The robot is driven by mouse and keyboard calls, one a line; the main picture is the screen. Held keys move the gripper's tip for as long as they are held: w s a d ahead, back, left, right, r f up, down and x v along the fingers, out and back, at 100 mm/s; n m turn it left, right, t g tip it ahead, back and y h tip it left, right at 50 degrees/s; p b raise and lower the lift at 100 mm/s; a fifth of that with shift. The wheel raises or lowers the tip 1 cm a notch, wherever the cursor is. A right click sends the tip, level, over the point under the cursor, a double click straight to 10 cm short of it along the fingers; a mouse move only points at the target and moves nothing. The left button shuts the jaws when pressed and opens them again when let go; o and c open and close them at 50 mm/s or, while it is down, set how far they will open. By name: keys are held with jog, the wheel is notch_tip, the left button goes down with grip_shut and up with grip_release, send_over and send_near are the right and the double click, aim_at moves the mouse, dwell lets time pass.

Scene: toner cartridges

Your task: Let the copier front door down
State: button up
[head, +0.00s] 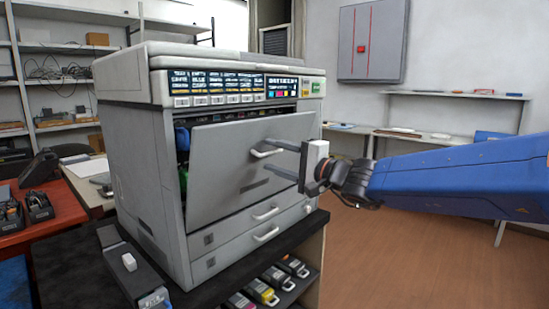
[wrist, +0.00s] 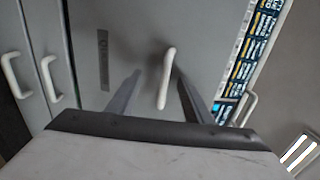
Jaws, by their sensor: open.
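The copier front door (head: 230,172) is a grey panel, partly open. Its top edge leans out from the body and its lower edge stays at the copier. A white bar handle (head: 262,154) sits near its top edge. My gripper (head: 270,158) is open in front of the door, fingers pointing at it near the handle. In the wrist view the handle (wrist: 167,80) shows between the two spread fingers (wrist: 158,78), with space visible on both sides. I cannot tell how far the fingertips are from the door surface.
Below the door are two drawers with white handles (head: 265,233). The control panel (head: 232,86) is above. Toner cartridges (head: 262,290) lie on a shelf under the copier. A red table (head: 60,215) stands at left. The floor (head: 420,250) at right is clear.

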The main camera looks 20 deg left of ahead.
jog(key=f+v, duration=0.2)
jog(key=v, duration=0.8)
jog(key=shift+d+f, duration=0.1)
jog(key=s+d+f+n+h, duration=0.1)
jog(key=s+d+f+h, duration=0.4)
jog(key=d, duration=0.9)
jog(key=s+d+f+n+g+h, duration=0.1)
jog(key=s+d+f+n+h, duration=0.1)
jog(key=s+d+f+h, duration=0.4)
jog(key=s+d+f+n+g+h, duration=0.1)
jog(key=s+d+f+h, duration=0.5)
jog(key=s+d+f, duration=0.7)
jog(key=d+f, duration=0.2)
jog(key=d, duration=0.8)
jog(key=shift+s+n, duration=0.3)
jog(key=shift+s, duration=0.05)
dwell(2.2)
